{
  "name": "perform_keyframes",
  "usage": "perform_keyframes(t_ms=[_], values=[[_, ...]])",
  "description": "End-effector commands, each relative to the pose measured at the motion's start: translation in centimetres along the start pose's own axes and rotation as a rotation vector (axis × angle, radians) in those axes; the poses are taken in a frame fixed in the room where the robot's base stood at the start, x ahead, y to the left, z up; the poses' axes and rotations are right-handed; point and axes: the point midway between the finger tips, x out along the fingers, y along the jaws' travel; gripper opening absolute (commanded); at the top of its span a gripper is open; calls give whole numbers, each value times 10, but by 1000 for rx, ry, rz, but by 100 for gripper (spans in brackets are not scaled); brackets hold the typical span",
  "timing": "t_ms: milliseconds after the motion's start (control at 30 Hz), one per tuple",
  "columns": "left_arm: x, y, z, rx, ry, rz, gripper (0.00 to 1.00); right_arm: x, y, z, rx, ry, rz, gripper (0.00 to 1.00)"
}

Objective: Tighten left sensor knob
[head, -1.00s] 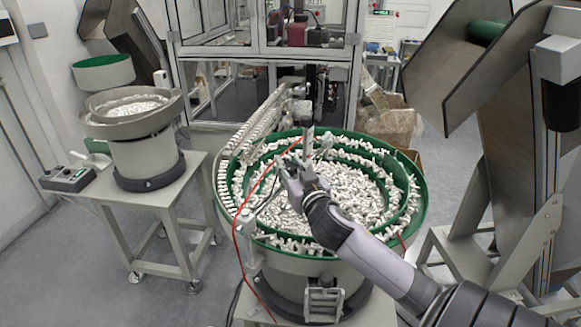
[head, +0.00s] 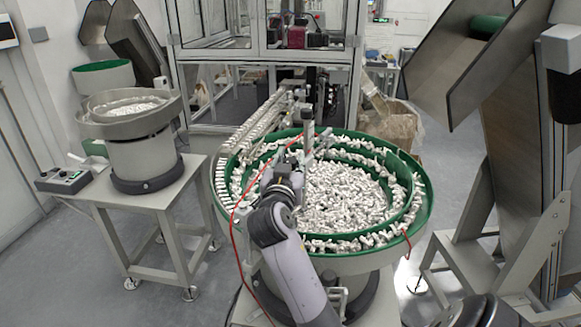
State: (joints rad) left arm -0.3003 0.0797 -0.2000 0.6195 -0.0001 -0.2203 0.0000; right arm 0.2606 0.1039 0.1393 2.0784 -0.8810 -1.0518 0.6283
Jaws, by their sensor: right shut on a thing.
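The large vibratory bowl (head: 424,205) has a green rim and holds many small white caps. A metal sensor post and bracket (head: 308,132) stand over its left part. My right gripper (head: 291,160) is at the left side of this bracket, above the bowl. It is shut on a small part there, which looks like the left sensor knob; the fingers and the wrist mostly hide it. My left gripper is not in view.
A red cable (head: 233,225) hangs down the bowl's left side. A feed track (head: 262,122) runs from the bowl to the framed machine behind. A smaller bowl feeder (head: 140,150) stands on a table at left. A tilted metal hopper (head: 520,170) stands at right.

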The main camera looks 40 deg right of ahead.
Motion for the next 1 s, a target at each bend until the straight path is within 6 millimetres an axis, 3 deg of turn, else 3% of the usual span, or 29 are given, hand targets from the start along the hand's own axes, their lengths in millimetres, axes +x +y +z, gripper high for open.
perform_keyframes(t_ms=[500,533,833,1000], values=[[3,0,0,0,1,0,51,0,0,-1,-2,2,25,2],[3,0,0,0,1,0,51,0,0,-1,-2,2,24,31],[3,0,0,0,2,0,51,0,0,-1,-1,2,24,51],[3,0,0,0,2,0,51,0,0,0,-1,1,24,51]])
